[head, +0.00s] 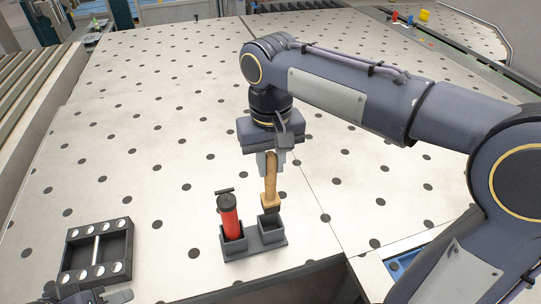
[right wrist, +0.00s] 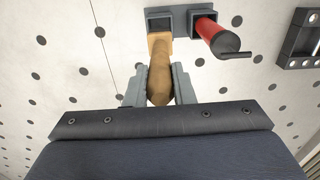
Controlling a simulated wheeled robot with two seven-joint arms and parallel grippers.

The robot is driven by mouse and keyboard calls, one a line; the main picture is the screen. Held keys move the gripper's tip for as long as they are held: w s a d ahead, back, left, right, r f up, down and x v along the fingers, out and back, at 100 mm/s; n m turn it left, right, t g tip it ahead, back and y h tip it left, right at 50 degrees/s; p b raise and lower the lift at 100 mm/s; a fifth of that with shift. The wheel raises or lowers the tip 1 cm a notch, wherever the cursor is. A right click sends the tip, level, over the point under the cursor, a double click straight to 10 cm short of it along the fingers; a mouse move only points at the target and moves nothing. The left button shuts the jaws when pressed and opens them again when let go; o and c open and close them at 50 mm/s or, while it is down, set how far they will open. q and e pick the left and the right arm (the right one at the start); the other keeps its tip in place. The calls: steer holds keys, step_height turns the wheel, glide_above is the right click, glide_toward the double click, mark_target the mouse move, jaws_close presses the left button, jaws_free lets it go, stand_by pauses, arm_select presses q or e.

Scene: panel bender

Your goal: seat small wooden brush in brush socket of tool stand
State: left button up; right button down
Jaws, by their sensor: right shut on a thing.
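The small wooden brush (head: 270,180) is upright, with a tan handle and a dark lower end. My right gripper (head: 270,162) is shut on its handle. In the right wrist view the brush (right wrist: 160,70) sits between the two fingers (right wrist: 160,88). The grey tool stand (head: 254,250) stands on the table below. The brush's lower end is at or just above its right, square socket (head: 270,226); I cannot tell whether it has entered. The stand's other socket holds a red tool (head: 229,218) with a black top. Part of my left gripper (head: 95,297) shows at the lower left edge; its fingers are unclear.
A dark tray (head: 97,250) with several bright round pieces lies left of the stand. The table (head: 140,130) is pale with dark round dots and mostly clear. Its front edge runs close below the stand. Small coloured objects (head: 424,15) lie far back right.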

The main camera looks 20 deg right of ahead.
mark_target(271, 176)
steer(key=shift+f+b, duration=1.95)
steer(key=shift+f, duration=0.35)
steer(key=shift+f+b, duration=1.95)
steer(key=shift+f, duration=1.55)
steer(key=c, duration=1.1)
jaws_free()
steer(key=shift+c, duration=0.2)
steer(key=shift+r, duration=0.1)
step_height(271, 176, up, 8)
steer(key=shift+f, duration=0.15)
